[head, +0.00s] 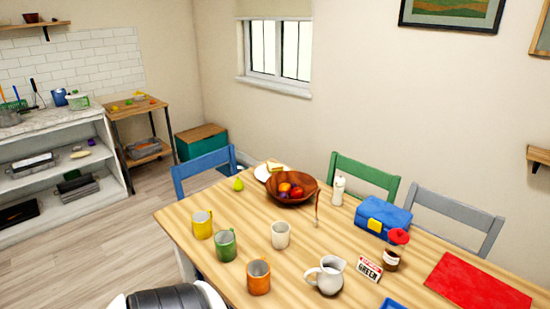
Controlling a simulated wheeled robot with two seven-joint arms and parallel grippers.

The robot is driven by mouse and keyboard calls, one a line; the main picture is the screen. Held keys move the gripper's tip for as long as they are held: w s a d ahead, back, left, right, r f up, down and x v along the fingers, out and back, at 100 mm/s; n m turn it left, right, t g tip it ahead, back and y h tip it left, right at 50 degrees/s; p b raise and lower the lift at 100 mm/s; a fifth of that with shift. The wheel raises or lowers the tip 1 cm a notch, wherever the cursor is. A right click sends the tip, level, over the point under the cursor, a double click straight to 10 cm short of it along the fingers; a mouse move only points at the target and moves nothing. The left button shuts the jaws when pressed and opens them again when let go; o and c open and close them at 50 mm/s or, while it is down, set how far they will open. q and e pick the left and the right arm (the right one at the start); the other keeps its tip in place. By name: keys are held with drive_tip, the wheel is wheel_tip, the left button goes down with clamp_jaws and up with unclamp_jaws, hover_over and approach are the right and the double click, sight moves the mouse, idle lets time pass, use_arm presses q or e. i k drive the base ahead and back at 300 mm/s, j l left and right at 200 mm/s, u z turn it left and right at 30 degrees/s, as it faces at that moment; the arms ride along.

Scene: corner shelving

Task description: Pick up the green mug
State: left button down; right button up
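The green mug (226,245) stands upright on the wooden table (360,241), near its left edge. A yellow mug (202,225) stands just behind and left of it. An orange mug (259,277) stands in front and right of it, and a white cup (280,235) stands to its right. The mugs look apart from one another. Neither of my grippers is in the head view.
A white jug (326,275), a jar (391,258), a small sign (369,269), a blue box (383,218) and a fruit bowl (291,188) crowd the table. A red mat (477,284) lies at right. Chairs stand around; floor (95,250) is clear at left.

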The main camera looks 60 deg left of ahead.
sight(225, 241)
drive_tip(key=u, duration=2.35)
drive_tip(key=i+j+z, duration=0.1)
drive_tip(key=z, duration=0.25)
drive_tip(key=i+j+z, duration=0.15)
drive_tip(key=z, duration=0.2)
drive_tip(key=i+j+z, duration=0.1)
drive_tip(key=z, duration=0.3)
drive_tip(key=j, duration=0.1)
